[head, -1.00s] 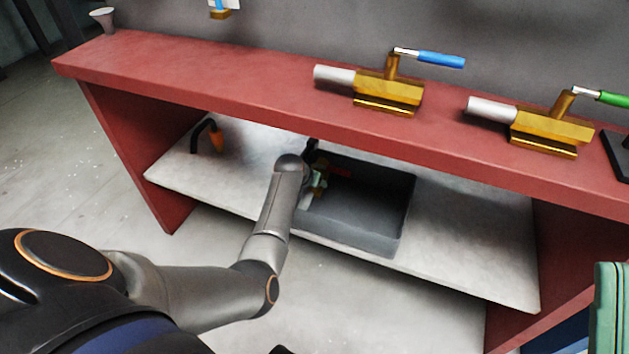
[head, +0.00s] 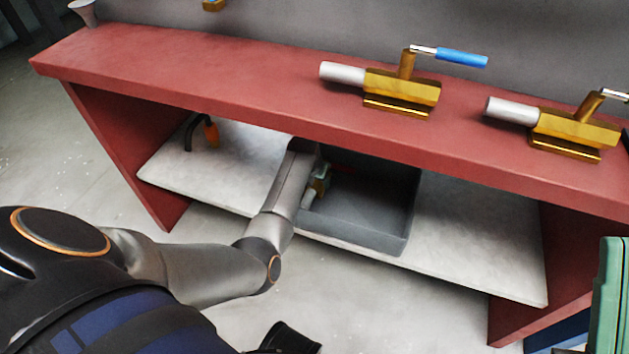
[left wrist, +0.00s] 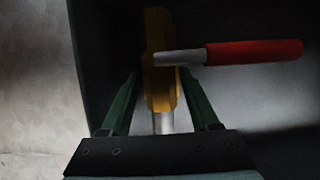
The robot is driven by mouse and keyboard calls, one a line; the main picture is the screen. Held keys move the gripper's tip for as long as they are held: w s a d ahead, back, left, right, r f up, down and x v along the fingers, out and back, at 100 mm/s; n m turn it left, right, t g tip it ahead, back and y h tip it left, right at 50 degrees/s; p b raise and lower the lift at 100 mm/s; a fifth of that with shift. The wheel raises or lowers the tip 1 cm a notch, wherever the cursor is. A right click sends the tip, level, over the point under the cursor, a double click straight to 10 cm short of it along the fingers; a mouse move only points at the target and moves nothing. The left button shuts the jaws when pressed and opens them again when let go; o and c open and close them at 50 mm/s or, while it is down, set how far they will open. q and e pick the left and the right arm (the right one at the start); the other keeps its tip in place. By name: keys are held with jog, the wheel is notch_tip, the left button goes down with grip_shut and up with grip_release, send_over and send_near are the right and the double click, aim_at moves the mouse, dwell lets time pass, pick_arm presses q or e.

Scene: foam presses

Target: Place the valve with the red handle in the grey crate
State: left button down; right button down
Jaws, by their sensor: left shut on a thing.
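The valve with the red handle (left wrist: 255,52) shows in the left wrist view, with a brass body (left wrist: 162,88) and a pale pipe end at the bottom. My left gripper (left wrist: 158,80) is shut on the brass body, one green finger on each side. In the head view the valve (head: 320,184) shows in part at the left side of the grey crate (head: 355,236); my left arm and the tabletop hide much of it. I cannot tell whether it touches the crate floor. My right gripper is not in view.
The crate stands on a pale lower shelf (head: 480,240) under the red tabletop (head: 230,85), whose edge overhangs it. A blue-handled valve (head: 400,88) and a green-handled valve (head: 575,128) lie on top. A black and orange object (head: 210,133) is on the shelf at left.

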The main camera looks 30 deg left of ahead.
pick_arm(q)
jog(key=shift+w+r, duration=0.1)
jog(key=shift+c, duration=0.6)
grip_release()
jog(key=shift+f, duration=0.2)
